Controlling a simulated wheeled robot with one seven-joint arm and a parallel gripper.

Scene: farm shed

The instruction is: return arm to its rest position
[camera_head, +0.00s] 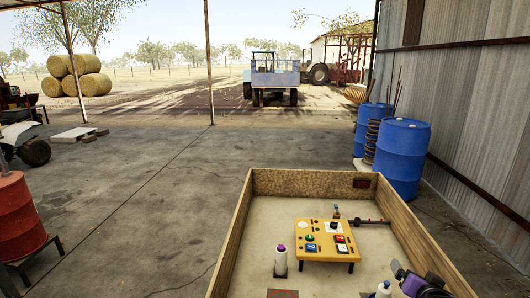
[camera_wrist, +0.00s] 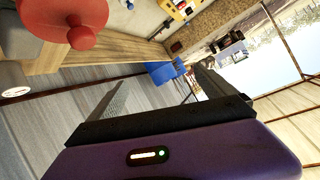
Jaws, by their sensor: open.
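My gripper (camera_wrist: 160,78) shows in the wrist view, with its purple body across the bottom and two dark fingers spread apart. It is open, with nothing held between the fingers. In the head view, a purple and grey part of my arm (camera_head: 415,284) shows at the lower right, over the right side of the wooden-walled bench (camera_head: 232,236). The gripper's fingers cannot be made out there.
A red rounded object (camera_wrist: 62,18) is close at the wrist view's upper left. Blue barrels (camera_head: 403,150) stand by the metal wall. The floor at left is mostly clear.

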